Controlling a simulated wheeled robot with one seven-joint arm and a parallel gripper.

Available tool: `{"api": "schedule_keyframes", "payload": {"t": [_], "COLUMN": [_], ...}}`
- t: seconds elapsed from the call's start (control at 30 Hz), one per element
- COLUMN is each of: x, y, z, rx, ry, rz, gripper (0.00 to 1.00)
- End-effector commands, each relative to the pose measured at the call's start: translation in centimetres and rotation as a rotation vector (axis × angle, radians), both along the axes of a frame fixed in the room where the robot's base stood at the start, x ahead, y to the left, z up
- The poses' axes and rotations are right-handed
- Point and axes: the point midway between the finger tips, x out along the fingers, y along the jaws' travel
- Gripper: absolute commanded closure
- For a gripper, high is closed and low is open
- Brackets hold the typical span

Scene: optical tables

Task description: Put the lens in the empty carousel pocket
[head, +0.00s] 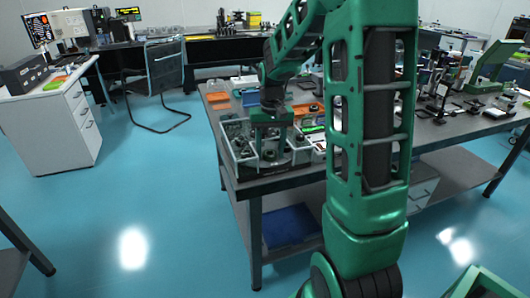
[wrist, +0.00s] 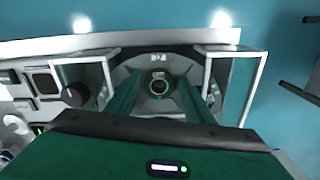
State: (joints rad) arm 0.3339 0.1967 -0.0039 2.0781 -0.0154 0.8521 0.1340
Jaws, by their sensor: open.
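My gripper (head: 270,150) points down over the near left corner of the optical table (head: 285,180), between clear-walled bins. In the wrist view its two green fingers (wrist: 157,98) stand apart, one on each side of a small round dark piece with a pale green ring (wrist: 157,86), which looks like the lens. No contact between the fingers and this piece can be made out. I cannot tell whether this is the carousel, and no empty pocket can be made out.
A clear-walled bin (wrist: 232,83) stands close on the right in the wrist view, another (wrist: 85,75) on the left with a dark knob in front. An orange tray (head: 217,97) lies farther back. Posts and mounts crowd the table's right side; the blue floor is open at left.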

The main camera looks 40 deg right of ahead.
Motion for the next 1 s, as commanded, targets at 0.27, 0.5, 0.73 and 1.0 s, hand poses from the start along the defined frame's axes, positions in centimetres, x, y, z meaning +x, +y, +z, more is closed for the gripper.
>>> {"api": "schedule_keyframes", "payload": {"t": [0.27, 0.5, 0.73, 1.0], "x": [-0.1, -0.2, -0.2, -6.2], "y": [-0.1, -0.1, -0.1, 0.0], "z": [5.0, 9.5, 11.8, 12.2], "rx": [0.000, 0.000, 0.000, -0.014], "ry": [0.001, 0.001, 0.002, 0.004], "rz": [-0.003, -0.003, -0.003, -0.029], "gripper": [0.44, 0.44, 0.44, 0.44]}}
